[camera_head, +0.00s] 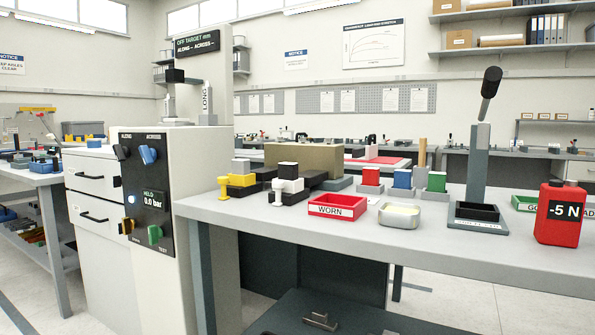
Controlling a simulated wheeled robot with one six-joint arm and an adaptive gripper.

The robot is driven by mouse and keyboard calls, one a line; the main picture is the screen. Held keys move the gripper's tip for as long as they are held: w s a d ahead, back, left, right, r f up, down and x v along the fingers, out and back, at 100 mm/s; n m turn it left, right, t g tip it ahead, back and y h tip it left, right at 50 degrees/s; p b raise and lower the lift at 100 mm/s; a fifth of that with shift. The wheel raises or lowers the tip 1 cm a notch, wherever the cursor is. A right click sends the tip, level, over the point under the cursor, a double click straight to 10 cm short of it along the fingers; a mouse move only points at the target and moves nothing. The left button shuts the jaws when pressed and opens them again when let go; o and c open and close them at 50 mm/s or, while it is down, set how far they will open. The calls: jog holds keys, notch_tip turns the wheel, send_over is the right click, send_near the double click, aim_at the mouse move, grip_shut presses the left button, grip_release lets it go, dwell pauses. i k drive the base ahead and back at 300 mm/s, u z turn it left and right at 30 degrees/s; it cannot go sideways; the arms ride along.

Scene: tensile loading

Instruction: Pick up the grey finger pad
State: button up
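I cannot tell for sure which thing is the grey finger pad. A small light grey block (241,166) sits on top of a yellow and black fixture (238,185) at the left end of the bench. A black block (288,170) tops the white and black fixture (288,190) to its right. Red (370,176), blue (403,178) and green (436,181) blocks stand in grey holders farther right; a tan upright piece (422,153) rises behind them. My gripper is not in view.
On the bench (400,245) are a red WORN tray (338,207), a pale dish (399,215), a tall grey lever press (478,170) and a red -5 N block (559,214). A control panel (147,200) reading HELD 0.0 bar stands left. The bench's front strip is clear.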

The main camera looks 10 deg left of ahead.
aim_at(239, 166)
jog(key=z, duration=0.15)
jog(key=i, duration=0.7)
jog(key=u, duration=1.55)
